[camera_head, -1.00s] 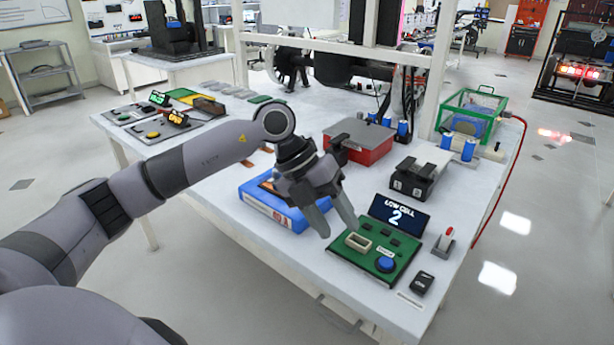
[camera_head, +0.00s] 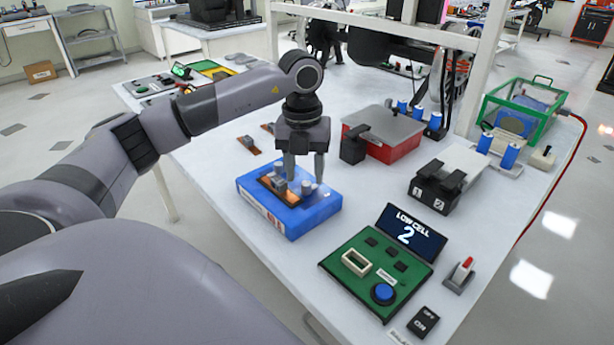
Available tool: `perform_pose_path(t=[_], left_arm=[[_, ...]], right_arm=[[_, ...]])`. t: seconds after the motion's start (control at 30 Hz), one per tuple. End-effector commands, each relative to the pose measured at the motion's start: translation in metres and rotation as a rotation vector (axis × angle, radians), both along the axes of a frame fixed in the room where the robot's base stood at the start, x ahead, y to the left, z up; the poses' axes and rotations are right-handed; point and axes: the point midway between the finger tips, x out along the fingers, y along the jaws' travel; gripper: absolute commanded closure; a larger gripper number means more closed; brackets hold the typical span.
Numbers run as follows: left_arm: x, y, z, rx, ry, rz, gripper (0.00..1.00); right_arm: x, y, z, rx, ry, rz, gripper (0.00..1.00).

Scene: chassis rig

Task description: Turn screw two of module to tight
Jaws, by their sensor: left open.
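My left gripper (camera_head: 304,178) points down with its two fingers apart, over the top of a blue block (camera_head: 270,218). On the block lies a small orange-brown board (camera_head: 266,183) with grey parts. A short grey round knob (camera_head: 308,187) stands on the block's top, just below and between the fingertips; whether they touch it I cannot tell. No readable number marks it, so I cannot tell which part is screw two. A black two-part unit labelled 1 and 2 (camera_head: 437,188) stands farther right. My right gripper is out of view.
A green panel (camera_head: 345,283) with a blue button and a display (camera_head: 408,233) reading "LOW CELL 2" is at the front right. A red box (camera_head: 382,148) with a grey lid stands behind the blue block. Two small boards lie left of it. Bare table separates block and panel.

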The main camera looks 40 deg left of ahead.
Motion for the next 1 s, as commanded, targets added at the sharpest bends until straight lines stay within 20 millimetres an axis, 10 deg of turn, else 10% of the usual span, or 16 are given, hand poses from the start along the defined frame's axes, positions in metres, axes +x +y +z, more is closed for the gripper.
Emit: perform_pose_path(t=[0.47, 0.63, 1.0], left_arm=[[0.001, -0.001, -0.023, -0.001, -0.002, 0.000, 0.52], [0.001, -0.001, -0.023, -0.001, -0.002, 0.000, 0.98], [0.001, -0.001, -0.023, -0.002, -0.001, -0.033, 1.00]], right_arm=[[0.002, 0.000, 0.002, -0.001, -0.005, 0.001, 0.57], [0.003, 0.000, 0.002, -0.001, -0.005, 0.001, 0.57], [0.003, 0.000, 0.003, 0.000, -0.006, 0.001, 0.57]])
